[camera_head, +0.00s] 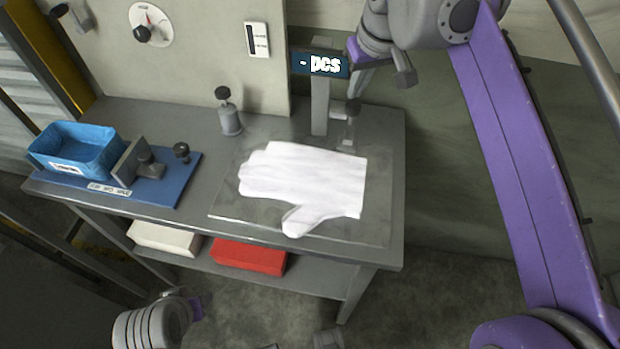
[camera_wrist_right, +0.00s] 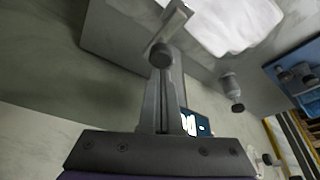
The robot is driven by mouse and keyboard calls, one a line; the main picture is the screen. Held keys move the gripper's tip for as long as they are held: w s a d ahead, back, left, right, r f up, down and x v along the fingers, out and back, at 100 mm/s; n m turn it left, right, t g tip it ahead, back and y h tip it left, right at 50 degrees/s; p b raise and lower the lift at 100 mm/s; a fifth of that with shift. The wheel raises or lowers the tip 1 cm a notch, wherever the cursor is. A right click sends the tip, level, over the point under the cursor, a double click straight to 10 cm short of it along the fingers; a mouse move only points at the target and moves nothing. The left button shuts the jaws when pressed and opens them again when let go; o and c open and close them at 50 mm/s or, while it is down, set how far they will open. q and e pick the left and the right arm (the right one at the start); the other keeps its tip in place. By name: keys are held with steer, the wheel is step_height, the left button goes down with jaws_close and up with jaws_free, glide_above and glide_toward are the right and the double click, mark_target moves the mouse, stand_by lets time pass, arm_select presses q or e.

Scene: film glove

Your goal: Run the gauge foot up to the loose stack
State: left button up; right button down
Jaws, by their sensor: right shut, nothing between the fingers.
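The loose stack is a white pile of flat film gloves (camera_head: 305,182) lying on a thin plate (camera_head: 232,205) on the grey bench; its edge also shows in the right wrist view (camera_wrist_right: 225,22). The gauge post (camera_head: 319,108) stands behind it with a "- pcs" display (camera_head: 320,64). The gauge foot (camera_head: 348,132) is a grey piece with a black knob (camera_head: 353,108), close to the stack's back right edge. My right gripper (camera_head: 352,92) is shut and empty, its tips close to the knob; contact is unclear. My left gripper (camera_head: 195,307) shows only in part at the bottom left, fingers hidden.
A blue bin (camera_head: 78,147) and a clamp block (camera_head: 132,160) stand on a blue base at the left. A grey knobbed post (camera_head: 229,118) stands behind the plate. A red box (camera_head: 248,257) and a white box (camera_head: 165,238) lie on the lower shelf.

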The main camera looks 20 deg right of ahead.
mark_target(353, 115)
steer(key=shift+f+b, duration=1.8)
steer(key=shift+f, duration=1.95)
step_height(353, 115, up, 8)
steer(key=p, duration=0.6)
steer(key=shift+f+p, duration=0.15)
steer(key=shift+p, duration=0.25)
step_height(353, 115, up, 6)
steer(key=p, duration=0.5)
